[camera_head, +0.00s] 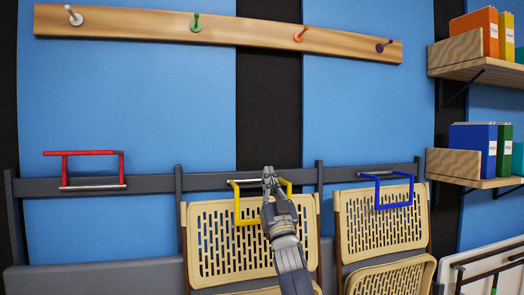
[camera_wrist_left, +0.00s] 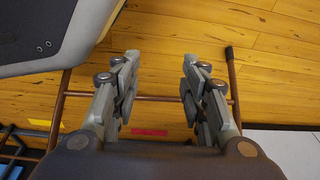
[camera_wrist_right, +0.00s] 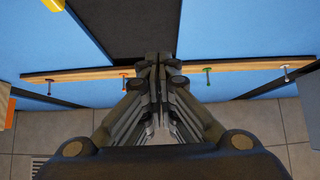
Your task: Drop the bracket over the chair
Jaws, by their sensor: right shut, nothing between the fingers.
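A yellow bracket (camera_head: 237,205) hangs down from the grey rail over the top of the middle beige folding chair (camera_head: 225,240). My right gripper (camera_head: 269,176) is shut and empty in front of this bracket and hides part of it; I cannot tell whether they touch. Its closed fingers also show in the right wrist view (camera_wrist_right: 158,62). A blue bracket (camera_head: 378,194) hangs down over the right beige chair (camera_head: 385,228). A red bracket (camera_head: 92,152) stands raised at the left, with no chair beneath it. My left gripper (camera_wrist_left: 157,70) is open and empty above the wooden floor.
The grey rail (camera_head: 150,184) runs along the blue wall. A wooden peg board (camera_head: 140,24) with several coloured pegs is above. Shelves (camera_head: 455,163) with binders stand at the right. Brown metal tubing (camera_wrist_left: 160,98) lies close below my left gripper.

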